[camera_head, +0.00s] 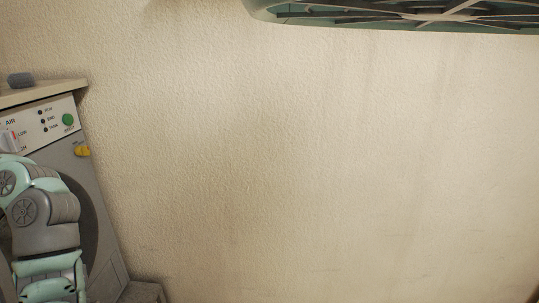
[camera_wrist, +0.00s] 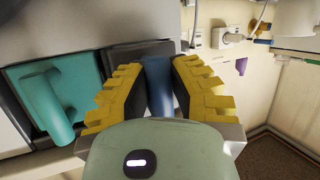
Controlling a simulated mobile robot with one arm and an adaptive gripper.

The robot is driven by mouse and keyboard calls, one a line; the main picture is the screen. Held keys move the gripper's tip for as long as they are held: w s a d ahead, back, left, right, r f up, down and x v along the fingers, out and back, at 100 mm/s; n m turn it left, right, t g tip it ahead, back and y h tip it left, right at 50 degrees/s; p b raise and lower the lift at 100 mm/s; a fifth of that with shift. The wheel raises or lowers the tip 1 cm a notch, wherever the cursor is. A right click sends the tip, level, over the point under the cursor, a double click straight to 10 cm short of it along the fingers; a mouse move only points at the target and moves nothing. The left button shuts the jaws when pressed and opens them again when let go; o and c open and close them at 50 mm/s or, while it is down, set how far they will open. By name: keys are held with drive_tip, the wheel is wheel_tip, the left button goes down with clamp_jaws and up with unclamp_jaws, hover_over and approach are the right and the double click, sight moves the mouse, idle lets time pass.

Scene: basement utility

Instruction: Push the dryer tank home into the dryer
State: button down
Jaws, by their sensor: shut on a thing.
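In the wrist view, my gripper (camera_wrist: 158,85) has its yellow ribbed fingers on either side of a blue upright handle (camera_wrist: 157,80) and is shut on it. The handle stands on a dark grey front (camera_wrist: 125,54), which looks like the dryer tank; the fingers and handle cover much of it. How far the tank stands out from the dryer cannot be told. In the head view, the grey dryer (camera_head: 82,180) is at the left edge, with my arm across its front. My gripper and the tank are not visible there.
A teal panel with a thick teal handle (camera_wrist: 45,105) is left of my gripper, close to the left finger. Wall sockets (camera_wrist: 232,38) with cables are at the upper right. A worktop (camera_head: 45,93) lies over the dryer. Bare wall fills most of the head view.

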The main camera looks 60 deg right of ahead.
drive_tip(key=shift+w+a+b, duration=0.6)
drive_tip(key=shift+w+a, duration=0.15)
drive_tip(key=shift+w, duration=0.35)
drive_tip(key=shift+w+a, duration=0.1)
drive_tip(key=shift+w, duration=0.1)
drive_tip(key=c, duration=0.9)
unclamp_jaws()
drive_tip(key=shift+w, duration=0.1)
drive_tip(key=shift+o, duration=0.2)
drive_tip(key=v, duration=1.2)
